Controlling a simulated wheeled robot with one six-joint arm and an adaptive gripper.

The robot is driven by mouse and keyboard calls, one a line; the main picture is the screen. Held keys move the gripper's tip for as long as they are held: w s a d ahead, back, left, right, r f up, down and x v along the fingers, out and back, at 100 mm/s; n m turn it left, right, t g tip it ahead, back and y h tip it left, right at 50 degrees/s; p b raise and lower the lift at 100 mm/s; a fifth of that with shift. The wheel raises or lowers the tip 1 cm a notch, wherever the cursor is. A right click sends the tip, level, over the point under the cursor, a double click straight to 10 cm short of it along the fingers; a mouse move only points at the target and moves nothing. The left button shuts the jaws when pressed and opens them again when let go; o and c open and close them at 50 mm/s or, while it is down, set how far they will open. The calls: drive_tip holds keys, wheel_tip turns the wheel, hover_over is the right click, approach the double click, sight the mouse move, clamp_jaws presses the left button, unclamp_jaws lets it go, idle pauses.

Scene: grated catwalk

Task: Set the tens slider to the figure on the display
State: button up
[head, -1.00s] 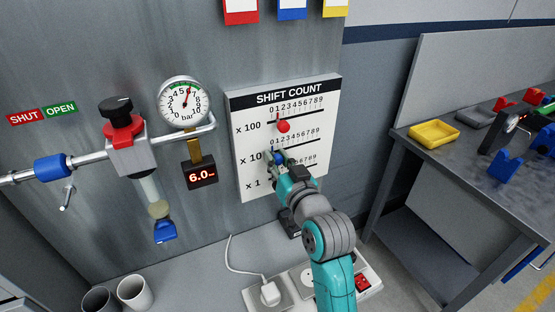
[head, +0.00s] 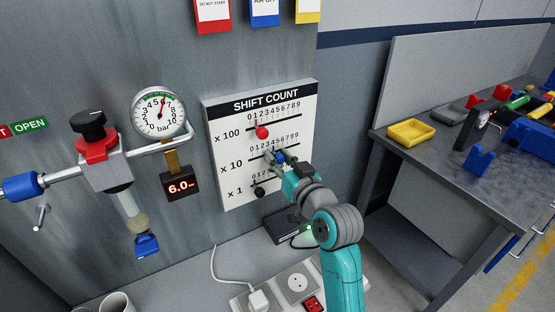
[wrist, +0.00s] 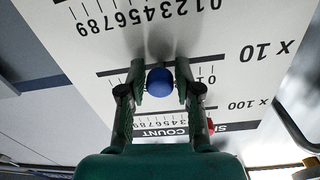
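The SHIFT COUNT panel (head: 228,187) has three slider rows. The tens slider's blue knob (head: 281,157) sits in the x 10 row, a little right of the middle of its scale; the exact figure under it cannot be read. The display (head: 180,187) below the gauge shows 6.0 in red digits, with a small unit too blurred to read.
The red x 100 knob (head: 262,132) stands just above, near the low end. The black x 1 knob (head: 259,191) is just below, also toward the low end. A gauge (head: 158,112) and valve (head: 103,155) are at left. A power strip (head: 297,284) lies below; a workbench (head: 465,165) is at right.

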drive_tip(key=shift+o, duration=0.7)
drive_tip(key=v, duration=1.2)
drive_tip(key=shift+f, duration=0.1)
drive_tip(key=s+d+f+m+h, duration=0.25)
drive_tip(key=s+d+f, duration=0.25)
drive_tip(key=s+f, duration=0.4)
drive_tip(key=s+d+f+m+h, duration=0.2)
drive_tip(key=s+d+f+h, duration=0.2)
drive_tip(key=s+d+f, duration=0.5)
drive_tip(key=s+d+f+h, duration=0.1)
drive_tip(key=s+f, duration=0.1)
drive_tip(key=s, duration=1)
drive_tip(key=s+d+f+h, duration=0.1)
drive_tip(key=s, duration=1.2)
drive_tip(key=shift+f+g+h, duration=0.3)
drive_tip(key=shift+f+h, duration=0.05)
drive_tip(key=shift+f, duration=0.05)
